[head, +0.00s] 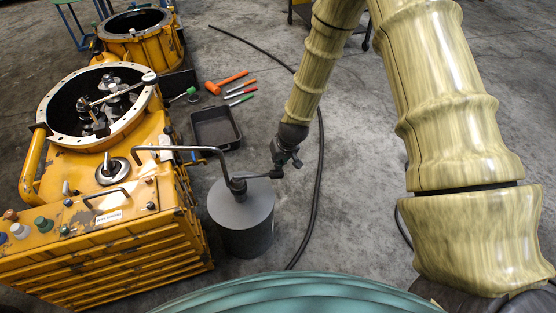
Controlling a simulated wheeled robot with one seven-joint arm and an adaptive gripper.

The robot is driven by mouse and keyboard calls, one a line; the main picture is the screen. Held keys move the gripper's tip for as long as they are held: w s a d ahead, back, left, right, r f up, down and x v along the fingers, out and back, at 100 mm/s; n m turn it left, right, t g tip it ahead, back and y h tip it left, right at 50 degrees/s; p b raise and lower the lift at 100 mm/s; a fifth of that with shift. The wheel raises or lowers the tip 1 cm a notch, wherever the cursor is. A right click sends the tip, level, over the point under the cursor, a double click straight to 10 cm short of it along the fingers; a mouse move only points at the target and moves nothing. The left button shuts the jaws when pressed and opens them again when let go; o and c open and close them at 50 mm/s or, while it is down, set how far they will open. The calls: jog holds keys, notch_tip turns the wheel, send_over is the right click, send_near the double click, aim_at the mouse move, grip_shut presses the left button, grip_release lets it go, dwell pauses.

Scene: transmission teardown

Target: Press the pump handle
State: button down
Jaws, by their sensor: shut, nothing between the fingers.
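A grey cylindrical pump (241,222) stands upright on the floor near the middle of the head view. A dark pump handle (260,176) sticks out to the right from the fitting on its lid. A long bent metal pipe (190,149) runs from the same fitting to the left, over the yellow machine. My gripper (285,162) is small and dark, at the end of my arm. It is shut and empty, at the handle's outer right end. I cannot tell whether it touches the handle or is just above it.
A yellow gearbox housing (99,265) with an open round top stands to the left, and a second yellow housing (139,41) stands behind. A black tray (216,130), an orange hammer (227,82) and several screwdrivers lie on the floor. A black cable (320,150) curves right of the pump.

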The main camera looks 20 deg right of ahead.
jog(key=shift+s+d+f, duration=0.15)
jog(key=shift+f, duration=0.05)
jog(key=d+r+p, duration=0.2)
jog(key=r, duration=0.4)
jog(key=s+d+r+p, duration=0.1)
jog(key=d+r+p, duration=0.1)
jog(key=r, duration=0.4)
jog(key=shift+r+p, duration=0.35)
jog(key=shift+p, duration=0.15)
dwell(0.6)
